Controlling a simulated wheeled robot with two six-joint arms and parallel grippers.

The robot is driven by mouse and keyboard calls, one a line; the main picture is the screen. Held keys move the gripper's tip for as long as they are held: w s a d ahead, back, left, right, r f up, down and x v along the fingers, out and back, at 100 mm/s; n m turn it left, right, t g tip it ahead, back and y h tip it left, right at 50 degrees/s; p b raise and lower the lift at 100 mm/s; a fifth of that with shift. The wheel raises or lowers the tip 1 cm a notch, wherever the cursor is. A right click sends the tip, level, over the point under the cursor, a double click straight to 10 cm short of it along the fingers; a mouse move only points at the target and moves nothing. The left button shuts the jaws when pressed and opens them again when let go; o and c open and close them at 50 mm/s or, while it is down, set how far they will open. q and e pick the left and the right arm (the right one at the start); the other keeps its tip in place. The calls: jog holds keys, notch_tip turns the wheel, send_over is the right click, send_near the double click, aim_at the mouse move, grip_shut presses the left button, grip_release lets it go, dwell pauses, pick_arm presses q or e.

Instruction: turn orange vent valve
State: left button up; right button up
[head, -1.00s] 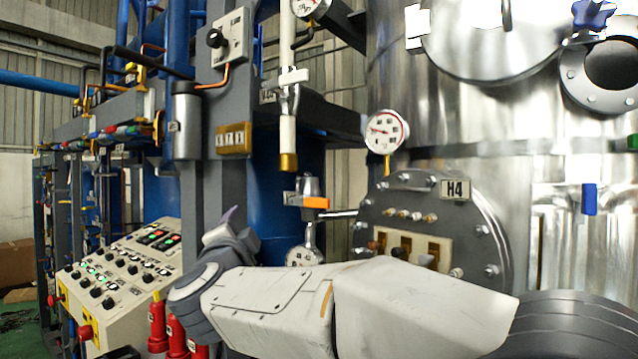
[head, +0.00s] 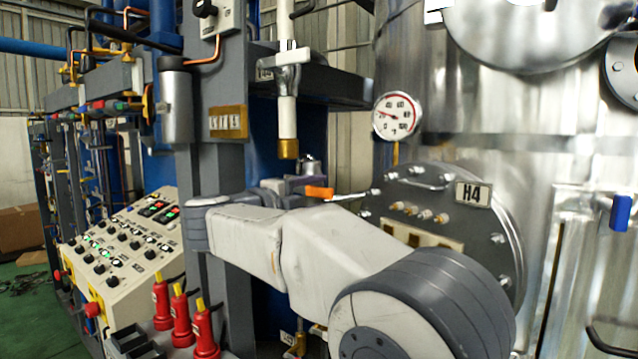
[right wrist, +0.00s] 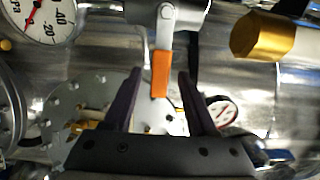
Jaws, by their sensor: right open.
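The orange vent valve handle (head: 319,192) shows in the head view just past the tip of my right gripper (head: 302,183). In the right wrist view the orange handle (right wrist: 161,74) hangs down from the grey metal valve body (right wrist: 178,14). My right gripper (right wrist: 159,76) is open, with one dark finger on each side of the handle's lower part. Gaps show between the handle and both fingers in that view. My forearm and wrist hide part of the valve's pipework in the head view. My left gripper is not in view.
A brass-tipped white pipe (head: 288,147) hangs just above the valve. A round dial gauge (head: 396,116) and the H4 flange (head: 490,235) stand to the right. A control panel (head: 120,245) and red cylinders (head: 182,308) are at lower left.

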jog(key=shift+x, duration=1)
jog(key=shift+c, duration=0.3)
grip_shut()
jog(key=shift+a, duration=0.1)
dwell(0.4)
